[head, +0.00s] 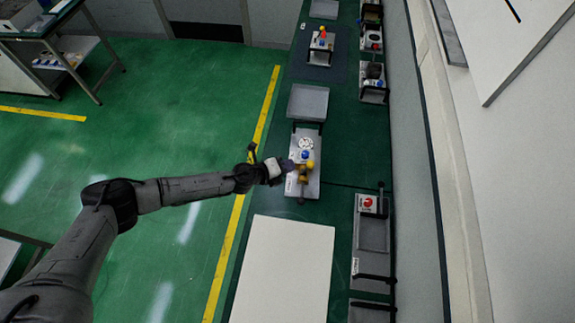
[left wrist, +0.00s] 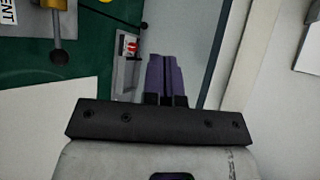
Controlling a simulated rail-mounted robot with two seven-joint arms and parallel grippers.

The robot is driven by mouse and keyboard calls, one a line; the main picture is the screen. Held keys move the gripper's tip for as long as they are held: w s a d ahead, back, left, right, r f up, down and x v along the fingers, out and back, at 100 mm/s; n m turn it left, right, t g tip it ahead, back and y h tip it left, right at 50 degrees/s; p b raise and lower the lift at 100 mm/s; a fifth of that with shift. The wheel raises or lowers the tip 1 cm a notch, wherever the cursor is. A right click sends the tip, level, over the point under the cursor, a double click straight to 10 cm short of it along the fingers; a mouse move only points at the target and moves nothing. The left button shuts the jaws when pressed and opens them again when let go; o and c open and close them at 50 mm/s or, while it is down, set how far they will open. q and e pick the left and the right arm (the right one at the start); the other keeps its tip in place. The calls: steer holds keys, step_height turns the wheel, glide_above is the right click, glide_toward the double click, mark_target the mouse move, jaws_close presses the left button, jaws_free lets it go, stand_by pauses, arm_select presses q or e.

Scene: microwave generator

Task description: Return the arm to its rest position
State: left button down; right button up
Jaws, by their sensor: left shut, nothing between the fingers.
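My left arm reaches in from the lower left of the head view. I cannot tell from the head view whether the fingers touch the parts on the tray. My right gripper is not in view.
A white board (head: 285,270) lies on the green bench in front of the tray. A grey unit with a red button (head: 368,203) stands along the wall on the right. Another tray (head: 308,103) is farther back.

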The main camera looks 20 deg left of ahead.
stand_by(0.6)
arm_select(q)
steer(key=w+a+r+n+t+y, duration=0.3)
steer(key=a+r+n+t+y, duration=0.1)
steer(key=r+n+y, duration=0.5)
steer(key=s+d+r+n+g+y, duration=0.1)
steer(key=s+d+r+n, duration=0.15)
steer(key=r+n, duration=0.3)
steer(key=s+d+r+n+g, duration=0.1)
steer(key=s+r+n, duration=0.3)
steer(key=r, duration=0.2)
steer(key=s+a+f+n+g+h, duration=0.25)
steer(key=s+n, duration=0.25)
steer(key=s, duration=0.7)
steer(key=s+a+f+n+g, duration=0.1)
steer(key=s+f+g, duration=0.2)
steer(key=s+f, duration=0.4)
steer(key=s+a+f+n+g, duration=0.1)
steer(key=s+f+n+g, duration=0.1)
steer(key=s+f, duration=0.6)
steer(key=s+g, duration=0.1)
steer(key=s, duration=0.5)
steer(key=shift+a+y, duration=0.35)
steer(key=shift+a, duration=0.05)
